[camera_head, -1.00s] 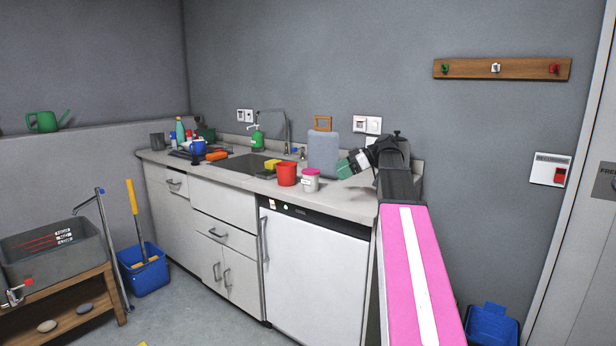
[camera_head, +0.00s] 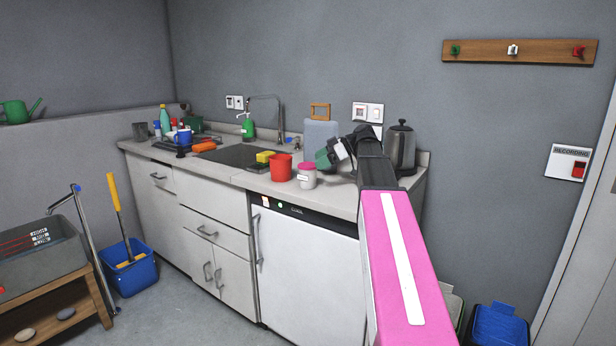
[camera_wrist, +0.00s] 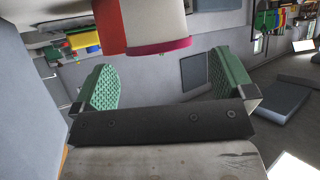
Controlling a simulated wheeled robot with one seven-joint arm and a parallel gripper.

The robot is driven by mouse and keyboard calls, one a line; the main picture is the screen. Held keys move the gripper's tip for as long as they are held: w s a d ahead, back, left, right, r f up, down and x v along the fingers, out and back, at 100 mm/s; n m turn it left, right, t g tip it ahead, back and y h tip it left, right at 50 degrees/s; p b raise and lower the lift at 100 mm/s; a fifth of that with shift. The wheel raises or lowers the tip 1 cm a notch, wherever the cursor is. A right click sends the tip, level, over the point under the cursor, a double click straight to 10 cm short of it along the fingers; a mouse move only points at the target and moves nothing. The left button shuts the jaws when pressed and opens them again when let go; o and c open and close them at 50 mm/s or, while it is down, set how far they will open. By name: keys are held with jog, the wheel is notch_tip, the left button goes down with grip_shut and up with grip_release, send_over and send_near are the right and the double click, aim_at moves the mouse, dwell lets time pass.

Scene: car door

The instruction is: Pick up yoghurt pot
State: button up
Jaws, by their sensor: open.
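The yoghurt pot (camera_head: 307,178) is white with a pink lid and stands upright near the counter's front edge, just right of the red cup (camera_head: 281,168). My gripper (camera_head: 328,158), with green pads, is a little right of the pot and about lid height. In the wrist view the pot (camera_wrist: 158,22) appears inverted at the top, its pink rim just beyond and between the spread fingers. My gripper (camera_wrist: 165,86) is open and empty there.
A grey board (camera_head: 320,134) stands behind my gripper against the wall. A dark kettle (camera_head: 401,150) is to the right behind my arm. A yellow sponge (camera_head: 264,157) and the sink (camera_head: 240,155) lie left of the red cup.

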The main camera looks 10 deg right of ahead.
aim_at(310, 165)
jog(key=shift+x, duration=2.65)
jog(key=shift+w, duration=0.1)
jog(key=c, duration=1)
